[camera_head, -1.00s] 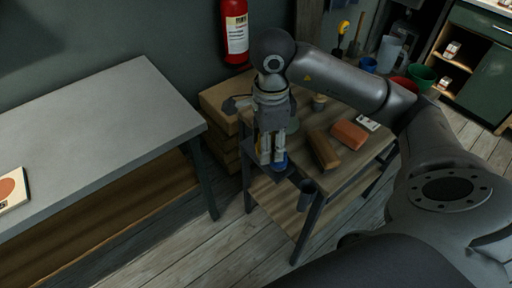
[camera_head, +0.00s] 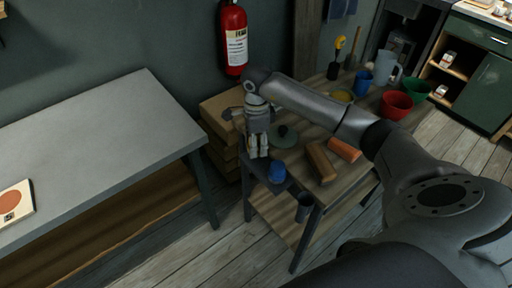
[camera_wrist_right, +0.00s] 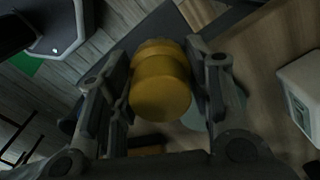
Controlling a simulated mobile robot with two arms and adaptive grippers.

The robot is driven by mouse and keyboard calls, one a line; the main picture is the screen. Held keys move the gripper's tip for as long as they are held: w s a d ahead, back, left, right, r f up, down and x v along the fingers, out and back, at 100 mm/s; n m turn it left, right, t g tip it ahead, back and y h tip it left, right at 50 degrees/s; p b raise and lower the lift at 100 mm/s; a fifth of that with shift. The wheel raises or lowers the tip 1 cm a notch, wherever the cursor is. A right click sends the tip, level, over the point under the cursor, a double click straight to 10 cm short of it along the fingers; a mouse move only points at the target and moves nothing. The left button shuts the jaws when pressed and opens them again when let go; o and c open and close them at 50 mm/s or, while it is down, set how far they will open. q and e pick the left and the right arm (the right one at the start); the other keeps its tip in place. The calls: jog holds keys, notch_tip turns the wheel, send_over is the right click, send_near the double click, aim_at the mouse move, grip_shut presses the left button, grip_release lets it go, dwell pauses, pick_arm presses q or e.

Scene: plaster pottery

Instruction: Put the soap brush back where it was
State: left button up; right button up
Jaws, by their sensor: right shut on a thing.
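My right gripper (camera_head: 258,155) is at the back left edge of the small wooden table, beside the dark side shelf. In the wrist view its fingers (camera_wrist_right: 160,95) are shut on a yellow rounded piece, seen end-on, which appears to be the soap brush (camera_wrist_right: 161,85). The rest of the brush is hidden behind this end. In the head view the fingers cover it. A blue cup (camera_head: 277,172) stands on the dark side shelf (camera_head: 262,171), just right of and in front of the fingertips. My left gripper is not in view.
On the wooden table (camera_head: 346,190) lie a brown block (camera_head: 321,161), an orange block (camera_head: 345,150) and a round greenish lid (camera_head: 284,137). A dark cup (camera_head: 303,207) hangs at the front. Red bowl (camera_head: 396,105) and jug (camera_head: 384,67) stand farther back. A grey table (camera_head: 90,140) is left.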

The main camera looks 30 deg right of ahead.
jog(key=shift+w+d+f, duration=0.1)
jog(key=shift+w+f, duration=0.05)
jog(key=shift+f, duration=0.15)
notch_tip(320, 180, down, 2)
jog(key=shift+f+p, duration=0.15)
jog(key=shift+p, duration=0.65)
jog(key=shift+f, duration=0.3)
jog(key=shift+f, duration=0.1)
jog(key=o, duration=0.5)
jog(key=shift+f+b, duration=0.1)
jog(key=shift+b, duration=0.2)
jog(key=o, duration=0.5)
